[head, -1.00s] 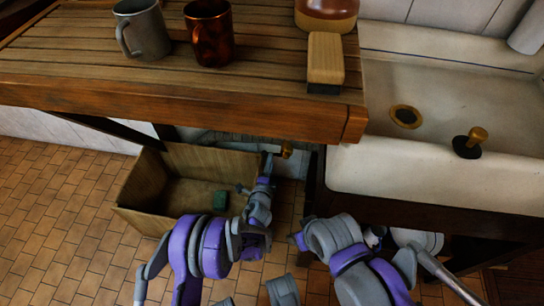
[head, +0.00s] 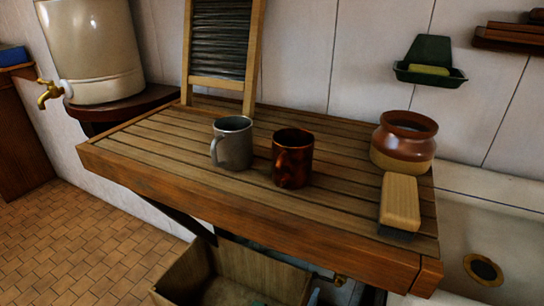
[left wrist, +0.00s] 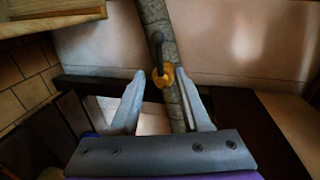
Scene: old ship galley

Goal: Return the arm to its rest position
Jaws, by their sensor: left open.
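My left gripper (left wrist: 161,76) is open in the left wrist view, its two pale grey fingers apart with nothing held between them. A grey pipe with a brass tap fitting (left wrist: 164,77) shows behind and between the fingers; I cannot tell the gap to it. In the head view only a small grey piece of my left arm shows at the bottom edge, beside the wooden crate (head: 190,272). The rest of that arm is out of the picture. My right arm and gripper do not show.
The slatted wooden drainboard (head: 150,150) holds a grey mug (head: 233,146), a brown mug (head: 293,160), a jar (head: 404,142) and a brush (head: 400,203). The sink (head: 510,245) adjoins on the right. An urn (head: 95,50) stands at back left. Tiled floor (head: 60,240) is clear at left.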

